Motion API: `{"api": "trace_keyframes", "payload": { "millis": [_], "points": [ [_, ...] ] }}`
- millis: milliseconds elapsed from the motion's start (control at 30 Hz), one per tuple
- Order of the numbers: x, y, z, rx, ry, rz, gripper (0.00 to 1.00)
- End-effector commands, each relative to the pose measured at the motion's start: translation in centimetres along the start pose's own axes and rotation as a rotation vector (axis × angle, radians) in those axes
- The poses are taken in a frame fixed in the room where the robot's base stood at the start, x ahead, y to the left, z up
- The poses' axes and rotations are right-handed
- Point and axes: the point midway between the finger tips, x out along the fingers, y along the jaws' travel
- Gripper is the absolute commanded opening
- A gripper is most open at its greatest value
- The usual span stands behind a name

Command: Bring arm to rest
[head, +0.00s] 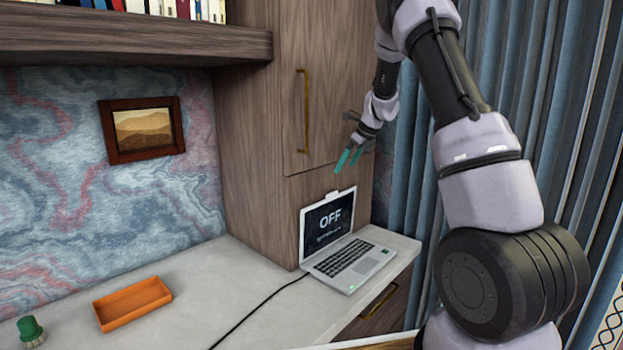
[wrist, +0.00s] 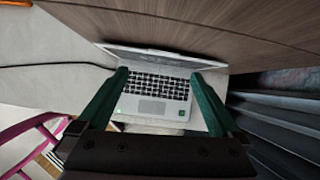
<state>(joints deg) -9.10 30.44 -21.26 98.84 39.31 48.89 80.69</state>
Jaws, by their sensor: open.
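My gripper (head: 349,159) is in the air above the laptop, in front of the wooden cabinet. Its two teal fingers are spread apart with nothing between them. In the wrist view my gripper (wrist: 160,85) points down toward the open laptop (wrist: 155,95), whose keyboard shows between the fingers. In the head view the laptop (head: 352,262) stands open on the desk, with "OFF" on its dark screen. My arm is raised and reaches across the right side of the head view.
The pale desk top (head: 235,270) holds an orange tray (head: 132,304) and a green brush (head: 30,330) at left. A black cable (head: 255,312) runs from the laptop. The tall cabinet (head: 285,130) stands close behind my gripper. Blue curtains (head: 405,190) hang at right.

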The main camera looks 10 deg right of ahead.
Motion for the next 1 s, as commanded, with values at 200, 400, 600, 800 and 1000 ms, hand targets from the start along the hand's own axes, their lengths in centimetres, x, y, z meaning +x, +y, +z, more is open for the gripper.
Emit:
{"api": "trace_keyframes", "payload": {
  "millis": [200, 400, 600, 800, 1000],
  "points": [
    [-9.5, 5.0, 0.6, -0.349, -0.051, -0.004, 1.00],
    [-17.6, 11.2, -1.0, -0.754, -0.070, -0.031, 1.00],
    [-23.9, 17.6, -4.2, -1.174, -0.052, -0.081, 1.00],
    [-28.1, 23.6, -8.8, -1.600, 0.025, -0.145, 1.00],
    [-30.0, 27.7, -13.2, -1.940, 0.139, -0.187, 1.00]
  ]
}}
